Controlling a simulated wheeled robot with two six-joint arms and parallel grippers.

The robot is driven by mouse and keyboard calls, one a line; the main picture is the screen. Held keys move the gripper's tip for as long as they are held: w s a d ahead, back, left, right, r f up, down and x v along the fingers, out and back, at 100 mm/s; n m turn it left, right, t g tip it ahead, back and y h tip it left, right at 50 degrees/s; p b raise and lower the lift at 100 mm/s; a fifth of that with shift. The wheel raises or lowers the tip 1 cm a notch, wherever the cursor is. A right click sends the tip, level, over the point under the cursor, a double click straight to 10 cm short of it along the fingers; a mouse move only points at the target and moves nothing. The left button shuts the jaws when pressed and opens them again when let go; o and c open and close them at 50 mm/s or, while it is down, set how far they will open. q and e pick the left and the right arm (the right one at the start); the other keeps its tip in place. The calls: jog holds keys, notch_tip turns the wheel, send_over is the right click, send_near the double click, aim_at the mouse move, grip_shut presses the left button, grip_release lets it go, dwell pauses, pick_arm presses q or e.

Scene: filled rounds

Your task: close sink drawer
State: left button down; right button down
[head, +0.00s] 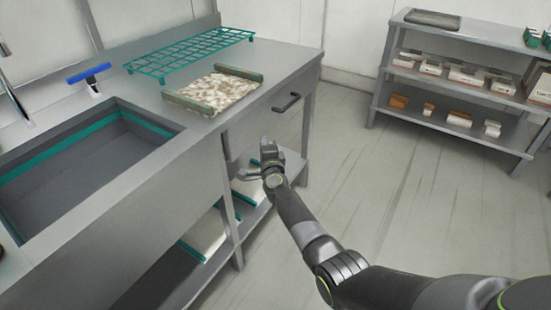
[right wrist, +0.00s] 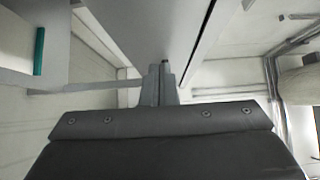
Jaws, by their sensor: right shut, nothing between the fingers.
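The sink drawer (head: 264,116) is a grey front under the countertop, to the right of the sink, with a dark bar handle (head: 287,103). It looks about flush with the counter front; I cannot tell whether a small gap is left. My right gripper (head: 262,154) is in front of the counter, just below the drawer front in the picture, away from the handle. In the right wrist view its fingers (right wrist: 162,82) are together and empty, close to a grey panel (right wrist: 150,25). I cannot tell whether they touch it. My left gripper is not in view.
The sink basin (head: 90,165) is at the left. A speckled board (head: 216,93) and a teal wire rack (head: 190,53) lie on the counter. The lower shelf (head: 290,164) holds white items. A shelving unit (head: 470,85) stands at the back right. Floor between is clear.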

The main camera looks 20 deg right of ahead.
jog(key=s+p, duration=0.3)
jog(key=s, duration=0.3)
jog(key=s+d+f+n+g+p, duration=0.1)
jog(key=s+d+f+n+g, duration=0.2)
jog(key=s+f, duration=0.65)
jog(key=s+f+n+g+y, duration=0.1)
jog(key=s+f+n+g, duration=0.25)
jog(key=s+f, duration=0.6)
jog(key=s+d+f+n+g+p, duration=0.15)
jog(key=s+f+n, duration=0.45)
jog(key=f, duration=0.6)
jog(key=s+d+f+n+g, duration=0.2)
jog(key=s+f+g, duration=0.1)
jog(key=s, duration=0.9)
jog(key=s+d+f+n+g, duration=0.2)
jog(key=s+f, duration=0.3)
jog(key=s, duration=0.8)
jog(key=s+d+f+n+g, duration=0.2)
jog(key=s+d+f+g, duration=0.1)
jog(key=s, duration=0.9)
jog(key=shift+s+d+f+g+h, duration=0.25)
jog(key=shift+f+g+h, duration=0.15)
jog(key=shift+f, duration=0.1)
